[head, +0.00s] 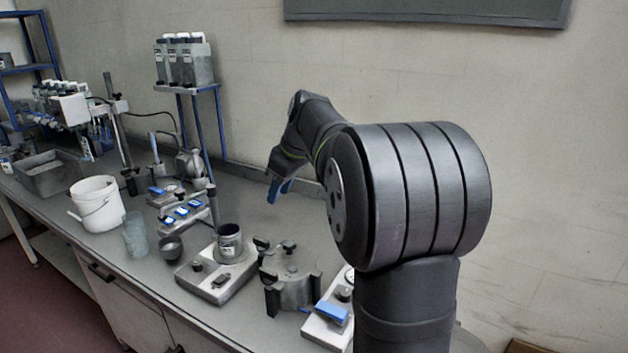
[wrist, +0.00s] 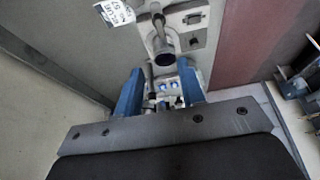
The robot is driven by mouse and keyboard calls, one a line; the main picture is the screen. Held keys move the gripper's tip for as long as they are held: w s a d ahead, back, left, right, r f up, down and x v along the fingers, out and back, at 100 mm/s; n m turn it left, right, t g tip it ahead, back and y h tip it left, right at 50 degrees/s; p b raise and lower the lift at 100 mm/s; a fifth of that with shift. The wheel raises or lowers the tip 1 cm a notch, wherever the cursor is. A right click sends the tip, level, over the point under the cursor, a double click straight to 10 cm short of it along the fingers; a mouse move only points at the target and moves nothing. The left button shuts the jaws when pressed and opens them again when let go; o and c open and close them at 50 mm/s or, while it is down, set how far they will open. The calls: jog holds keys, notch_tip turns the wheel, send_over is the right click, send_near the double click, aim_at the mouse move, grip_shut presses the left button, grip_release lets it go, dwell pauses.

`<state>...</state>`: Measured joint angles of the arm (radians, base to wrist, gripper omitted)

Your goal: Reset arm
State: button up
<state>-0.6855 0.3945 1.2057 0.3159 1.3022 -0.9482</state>
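My gripper (head: 280,188) hangs in the air above the back part of the bench, at the end of my folded dark arm in the head view. Its blue fingertips point down. In the wrist view my gripper (wrist: 161,92) shows two blue fingers spread apart with a clear gap between them. Nothing is held between the fingers; the equipment seen through the gap lies farther off.
The grey bench (head: 262,222) carries a hotplate-like device (head: 215,280) with a dark cup (head: 230,243), a grey metal fixture (head: 292,280), a white bucket (head: 98,204) and a blue-legged stand (head: 188,90). A wall stands behind. The bench directly below my gripper looks clear.

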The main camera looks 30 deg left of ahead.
aim_at(261, 239)
jog(key=x, duration=1.7)
jog(key=shift+a+f, duration=0.1)
jog(key=shift+f, duration=0.25)
jog(key=shift+s+r+m+t, duration=0.15)
jog(key=shift+r+m+t, duration=0.15)
jog(key=shift+m, duration=0.7)
jog(key=w+v, duration=0.1)
jog(key=v, duration=1.7)
jog(key=w+d+f+m+t+h, duration=0.1)
jog(key=w+d+f+m, duration=0.1)
jog(key=d, duration=0.8)
jog(key=w+d+f+m+t, duration=0.2)
jog(key=w+d+f+m, duration=0.1)
jog(key=d, duration=0.8)
jog(key=shift+w+m+h, duration=0.4)
jog(key=shift+w+m, duration=0.5)
jog(key=shift+w, duration=0.15)
